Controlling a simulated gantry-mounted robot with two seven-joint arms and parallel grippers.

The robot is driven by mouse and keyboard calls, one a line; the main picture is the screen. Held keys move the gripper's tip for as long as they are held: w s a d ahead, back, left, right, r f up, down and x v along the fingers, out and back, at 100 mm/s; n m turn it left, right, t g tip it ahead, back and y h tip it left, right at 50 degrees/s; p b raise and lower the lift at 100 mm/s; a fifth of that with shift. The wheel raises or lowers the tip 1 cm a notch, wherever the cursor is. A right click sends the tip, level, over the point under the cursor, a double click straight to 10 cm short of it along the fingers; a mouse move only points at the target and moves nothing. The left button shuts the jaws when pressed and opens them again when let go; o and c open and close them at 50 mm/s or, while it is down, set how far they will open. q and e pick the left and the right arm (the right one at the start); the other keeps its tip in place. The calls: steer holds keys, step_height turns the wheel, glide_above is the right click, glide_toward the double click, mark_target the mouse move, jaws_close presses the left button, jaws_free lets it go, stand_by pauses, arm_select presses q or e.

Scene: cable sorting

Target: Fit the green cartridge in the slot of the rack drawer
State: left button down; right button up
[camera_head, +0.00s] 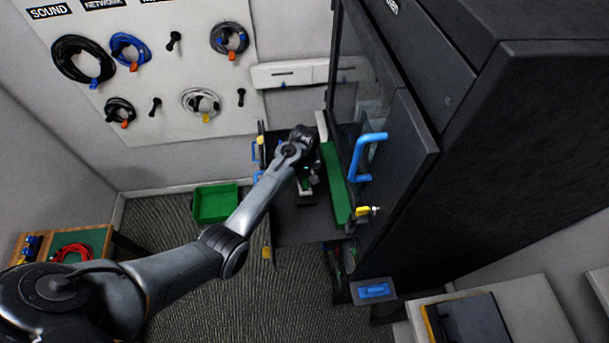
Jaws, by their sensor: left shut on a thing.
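The rack drawer (300,226) is pulled out of the dark rack, a dark tray seen from above. My left arm reaches over it from the left, and my left gripper (306,187) is low over the drawer. It is shut on a small piece with green showing, which looks like the green cartridge (304,183); my wrist hides most of it. A long green strip (335,183) lies along the drawer's right side, apart from the gripper. I cannot make out the slot or whether the cartridge touches it. My right gripper is not in view.
The rack's glass door (398,160) with a blue handle (366,152) stands open close to the drawer's right. A green bin (215,203) sits on the carpet. Coiled cables hang on the wall board (150,95). A small table (100,236) holds a red cable (72,253).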

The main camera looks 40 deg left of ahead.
arm_select(q)
steer(key=shift+f, duration=0.15)
stand_by(0.3)
steer(key=shift+f, duration=0.35)
stand_by(0.4)
steer(key=shift+f, duration=0.4)
stand_by(0.5)
steer(key=shift+c, duration=2.1)
jaws_free()
steer(key=shift+r, duration=0.1)
steer(key=shift+r, duration=3.4)
